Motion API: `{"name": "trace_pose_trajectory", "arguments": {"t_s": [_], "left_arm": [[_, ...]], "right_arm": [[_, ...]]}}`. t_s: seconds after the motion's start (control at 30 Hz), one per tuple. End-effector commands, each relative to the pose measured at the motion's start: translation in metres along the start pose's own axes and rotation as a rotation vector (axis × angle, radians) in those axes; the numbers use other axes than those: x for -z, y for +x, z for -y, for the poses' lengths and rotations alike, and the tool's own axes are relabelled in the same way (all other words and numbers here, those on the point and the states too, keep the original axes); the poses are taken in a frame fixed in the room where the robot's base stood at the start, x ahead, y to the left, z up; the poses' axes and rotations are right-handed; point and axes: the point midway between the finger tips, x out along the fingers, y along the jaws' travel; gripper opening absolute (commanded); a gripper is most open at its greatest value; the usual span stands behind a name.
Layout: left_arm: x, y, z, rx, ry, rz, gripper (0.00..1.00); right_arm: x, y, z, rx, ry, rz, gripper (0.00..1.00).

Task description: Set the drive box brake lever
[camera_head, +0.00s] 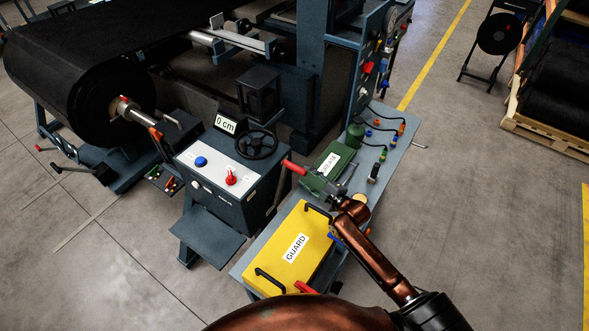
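The drive box (228,194) stands left of centre, with a blue button (201,162), a red knob (231,177) and a black handwheel (257,145) on its sloped top. A lever with a red grip (294,168) shows at the box's right side; I cannot tell surely if it is the brake lever. My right gripper (343,195) is over the bench to the right of this grip, close to the green box marked grease. Its fingers are small and dark, and I cannot tell if they are open or touch anything. My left gripper is not in view.
A yellow guard (283,256) with black handles lies on the grey bench (384,165). A green grease box (326,164) and small fittings are behind it. The black belt roll (80,85) is at left.

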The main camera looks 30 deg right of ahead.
Motion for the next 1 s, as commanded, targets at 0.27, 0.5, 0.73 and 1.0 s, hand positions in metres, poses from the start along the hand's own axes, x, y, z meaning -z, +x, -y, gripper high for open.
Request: {"name": "trace_pose_trajectory", "arguments": {"t_s": [0.27,0.5,0.73,1.0], "left_arm": [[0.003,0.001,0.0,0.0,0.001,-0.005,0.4],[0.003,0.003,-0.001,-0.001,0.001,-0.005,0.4],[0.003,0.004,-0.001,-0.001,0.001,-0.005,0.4],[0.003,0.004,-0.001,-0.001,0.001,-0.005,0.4]], "right_arm": [[0.001,0.042,-0.001,-0.001,0.002,-0.001,0.38],[0.001,0.069,-0.001,-0.001,0.001,-0.001,0.38],[0.001,0.074,-0.001,0.0,0.001,0.0,0.38],[0.001,0.074,-0.001,0.0,0.0,0.0,0.28]]}}
